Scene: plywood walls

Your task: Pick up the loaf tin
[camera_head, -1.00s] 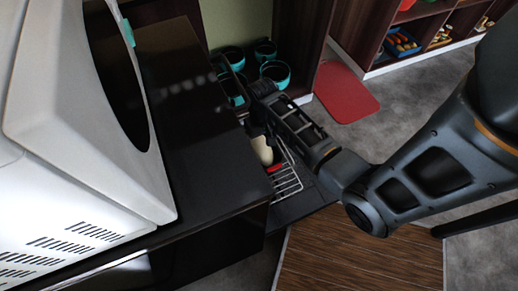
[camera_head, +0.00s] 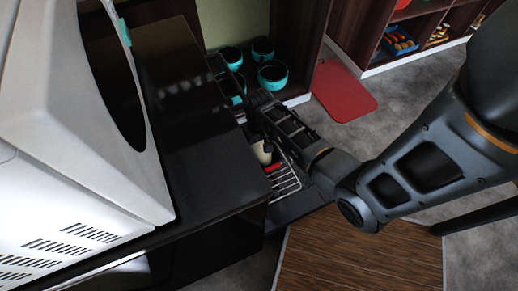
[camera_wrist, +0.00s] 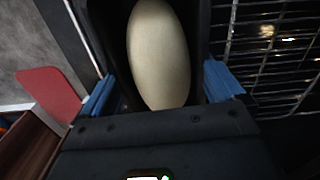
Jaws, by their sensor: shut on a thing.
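The loaf tin (camera_wrist: 203,38) is dark, with a pale oval loaf (camera_wrist: 158,55) inside it, in the wrist view. My gripper (camera_wrist: 160,88) has its blue fingertips on either side of the tin, shut on its side walls. In the head view the pale loaf (camera_head: 262,152) shows just below my wrist, over or beside a wire rack (camera_head: 287,184). The tin itself is mostly hidden there by my arm. I cannot tell whether the tin is clear of the surface below.
The rack sits on a dark open door or shelf beside a black cabinet (camera_head: 205,150). A white appliance (camera_head: 75,170) stands on the cabinet. Several teal-rimmed pots (camera_head: 272,73) stand in a niche behind. A red mat (camera_head: 343,90) lies on the grey floor.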

